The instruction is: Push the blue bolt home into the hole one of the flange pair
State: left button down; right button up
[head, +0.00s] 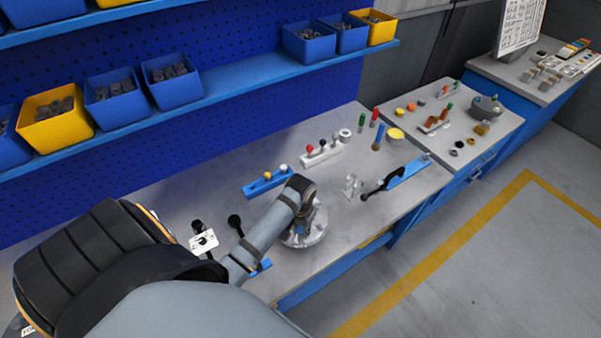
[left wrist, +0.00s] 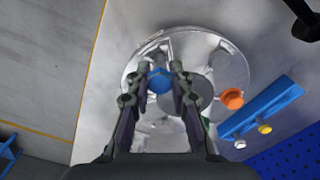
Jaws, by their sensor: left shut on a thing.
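The round metal flange pair (left wrist: 215,52) lies on the bench in the left wrist view. In the head view its rim (head: 304,238) shows below my left arm. My left gripper (left wrist: 161,72) is over the flange and shut on the blue bolt (left wrist: 159,82), whose blue head shows between the fingertips. The bolt's shank and the hole under it are hidden, so I cannot tell how deep it sits. An orange bolt head (left wrist: 232,98) stands at the flange's right side. My right gripper is not in view.
A blue rack (head: 262,186) with a yellow and a white peg lies just beyond the flange. A white rack (head: 321,154) with several knobs stands farther back. A black-handled clamp on a blue base (head: 405,172) lies to the right. Bare bench (head: 205,185) lies to the left.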

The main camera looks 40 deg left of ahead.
aim_at(300, 229)
pick_arm(q)
jog(key=shift+f+b, duration=0.35)
jog(key=shift+f, duration=0.75)
jog(key=c, duration=1.1)
grip_release()
notch_tip(300, 229, up, 12)
jog(key=shift+r, duration=0.1)
